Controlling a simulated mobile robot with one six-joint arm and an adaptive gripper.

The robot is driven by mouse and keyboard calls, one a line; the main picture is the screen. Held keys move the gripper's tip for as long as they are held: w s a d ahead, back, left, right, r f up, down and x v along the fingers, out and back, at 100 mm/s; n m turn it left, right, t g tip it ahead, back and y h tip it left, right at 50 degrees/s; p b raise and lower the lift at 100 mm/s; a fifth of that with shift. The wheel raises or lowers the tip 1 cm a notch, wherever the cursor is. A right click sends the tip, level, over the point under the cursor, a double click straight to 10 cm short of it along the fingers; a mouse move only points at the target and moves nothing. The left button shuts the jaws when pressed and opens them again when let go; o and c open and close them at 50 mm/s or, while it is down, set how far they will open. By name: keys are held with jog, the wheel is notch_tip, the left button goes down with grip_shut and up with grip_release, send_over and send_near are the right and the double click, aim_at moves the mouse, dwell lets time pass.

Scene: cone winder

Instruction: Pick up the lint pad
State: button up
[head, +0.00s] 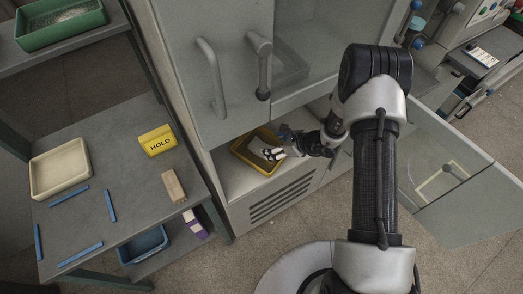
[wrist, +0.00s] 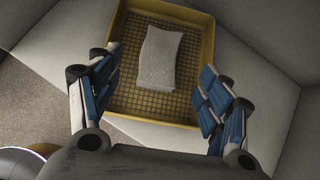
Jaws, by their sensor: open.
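The lint pad (wrist: 159,58) is a pale grey, roughly rectangular slab lying in a yellow tray (wrist: 205,95) with a grid floor, in the wrist view. My gripper (wrist: 158,98) is open and empty, its blue-padded fingers spread on either side of the tray's near part. The pad lies ahead of the fingertips, between their lines and not visibly touched. In the head view the yellow tray (head: 238,150) sits in the low compartment of the grey cabinet, and my gripper (head: 268,154) reaches over it. The pad is mostly hidden there by my gripper.
The cabinet (head: 190,60) has handled doors above the compartment, and an open door panel (head: 455,180) stands to the right. At left, a grey table (head: 85,215) holds a cream tray (head: 60,168), a yellow HOLD block (head: 158,140), a tan block (head: 174,186) and several blue strips.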

aim_at(261, 147)
jog(key=x, duration=0.3)
jog(key=shift+b, duration=0.3)
jog(key=x, duration=0.1)
jog(key=b+x, duration=0.1)
jog(key=x, duration=0.1)
jog(key=b+x, duration=0.1)
jog(key=shift+d+f, duration=0.2)
jog(key=shift+f, duration=0.2)
jog(key=shift+w+a+f, duration=0.2)
jog(key=shift+a+f, duration=0.05)
jog(key=shift+a, duration=0.05)
jog(key=shift+c, duration=0.4)
jog(key=c, duration=0.8)
